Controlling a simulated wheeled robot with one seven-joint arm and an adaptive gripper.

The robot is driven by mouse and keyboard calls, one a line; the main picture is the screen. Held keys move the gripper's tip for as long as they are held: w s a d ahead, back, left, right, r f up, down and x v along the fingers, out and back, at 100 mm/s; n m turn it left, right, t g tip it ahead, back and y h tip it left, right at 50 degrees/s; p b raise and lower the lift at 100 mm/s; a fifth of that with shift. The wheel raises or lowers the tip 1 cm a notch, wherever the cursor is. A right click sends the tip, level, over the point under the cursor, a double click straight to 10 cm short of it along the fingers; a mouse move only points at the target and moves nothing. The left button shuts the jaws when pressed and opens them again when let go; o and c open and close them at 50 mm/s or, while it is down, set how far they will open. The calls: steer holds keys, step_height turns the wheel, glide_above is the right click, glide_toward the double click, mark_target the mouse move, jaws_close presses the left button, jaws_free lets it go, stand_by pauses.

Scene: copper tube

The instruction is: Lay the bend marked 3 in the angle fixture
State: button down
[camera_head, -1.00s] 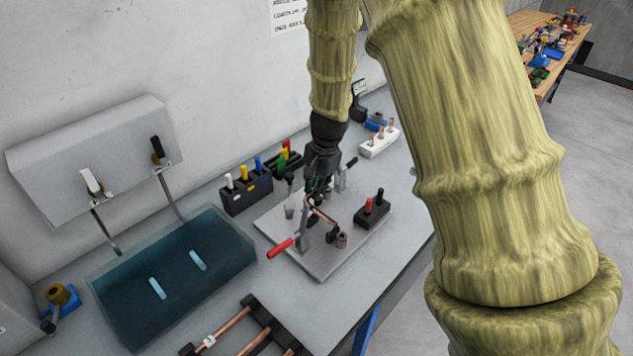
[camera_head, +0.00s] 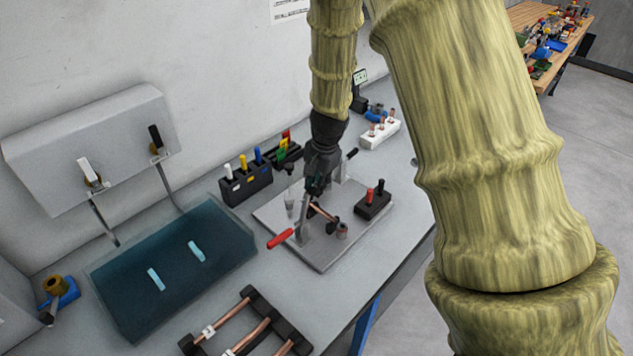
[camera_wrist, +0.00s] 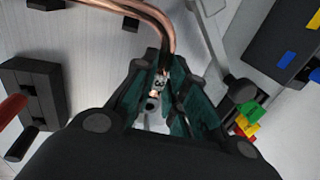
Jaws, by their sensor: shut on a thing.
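My gripper (camera_head: 315,186) points down over the grey base plate (camera_head: 322,262) of the fixture and is shut on a copper bend. The bend (camera_head: 322,211) shows just below my fingers, running down to the right towards the dark fittings on the plate. In the wrist view, the bend (camera_wrist: 150,14) curves down between my fingers (camera_wrist: 165,85), with a white tag marked 3 (camera_wrist: 160,79) between them. A clamp with a red handle (camera_head: 280,238) stands at the plate's left. I cannot tell whether the bend touches the fixture; my fingers hide part of it.
A black block with red and black pegs (camera_head: 373,202) stands at the plate's right. A pen holder (camera_head: 246,184) and white rack (camera_head: 380,134) stand behind. A teal basin (camera_head: 130,292) lies left, and a black rack of copper tubes (camera_head: 285,325) lies in front.

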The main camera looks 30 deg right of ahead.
steer(key=shift+f, duration=0.2)
steer(key=c, duration=1.4)
jaws_free()
steer(key=shift+o, duration=0.2)
steer(key=shift+r, duration=0.1)
step_height(320, 180, up, 12)
steer(key=s, duration=0.2)
steer(key=shift+d+f, duration=0.2)
steer(key=shift+d, duration=0.2)
